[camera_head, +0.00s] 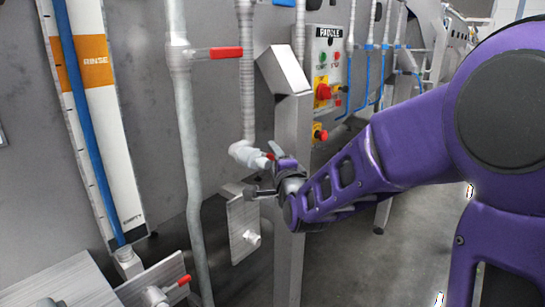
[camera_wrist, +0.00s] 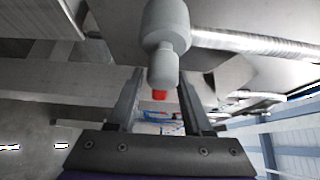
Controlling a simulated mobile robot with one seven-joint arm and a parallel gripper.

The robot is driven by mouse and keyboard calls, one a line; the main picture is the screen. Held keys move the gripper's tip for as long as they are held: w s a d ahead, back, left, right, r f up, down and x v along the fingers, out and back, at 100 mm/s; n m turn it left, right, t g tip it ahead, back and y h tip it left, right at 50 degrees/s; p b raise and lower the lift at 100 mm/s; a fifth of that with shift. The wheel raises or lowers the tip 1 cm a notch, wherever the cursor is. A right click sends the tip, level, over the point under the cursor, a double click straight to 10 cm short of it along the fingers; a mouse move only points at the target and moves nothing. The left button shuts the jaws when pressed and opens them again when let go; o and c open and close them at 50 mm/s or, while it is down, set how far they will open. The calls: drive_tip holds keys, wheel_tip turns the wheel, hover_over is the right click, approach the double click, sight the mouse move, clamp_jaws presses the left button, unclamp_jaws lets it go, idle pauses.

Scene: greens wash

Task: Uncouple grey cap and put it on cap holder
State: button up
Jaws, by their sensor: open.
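A light grey fitting (camera_head: 248,156), which appears to be the grey cap on its coupling, sits at the lower end of a ribbed hose in the head view. In the wrist view the grey fitting (camera_wrist: 165,38) hangs with its narrower end between the fingertips. My gripper (camera_head: 264,175) is open beside the fitting, and its two fingers also show in the wrist view (camera_wrist: 161,78). I cannot tell whether they touch the fitting. A metal plate (camera_head: 238,215) with a pale peg (camera_head: 252,238) stands just below; I cannot tell if it is the cap holder.
A metal post (camera_head: 291,200) stands close behind my gripper. A control box (camera_head: 326,75) with red knobs is above it. A grey pipe (camera_head: 190,150) with a red lever (camera_head: 226,52) runs down on the left. Another plate (camera_head: 130,291) with a red-handled valve is lower left.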

clamp_jaws()
drive_tip(key=shift+d+r+y, duration=0.1)
drive_tip(key=shift+y, duration=0.2)
drive_tip(key=shift+w+a+n+g+y+p, duration=0.15)
drive_tip(key=shift+w+n+g+y+p, duration=0.75)
drive_tip(key=shift+n+g+y+p, duration=1.05)
drive_tip(key=shift+w+a+n+g+y+p, duration=0.2)
drive_tip(key=shift+w+n+g+y+p, duration=0.8)
drive_tip(key=shift+n+g+y, duration=1.75)
drive_tip(key=shift+w+a+n+g+y+p, duration=0.15)
drive_tip(key=shift+w+n+g+y+p, duration=1)
drive_tip(key=shift+n+g, duration=2.1)
drive_tip(key=shift+s+m+g+y+p, duration=0.3)
drive_tip(key=shift+m+g, duration=0.25)
drive_tip(key=shift+g, duration=0.3)
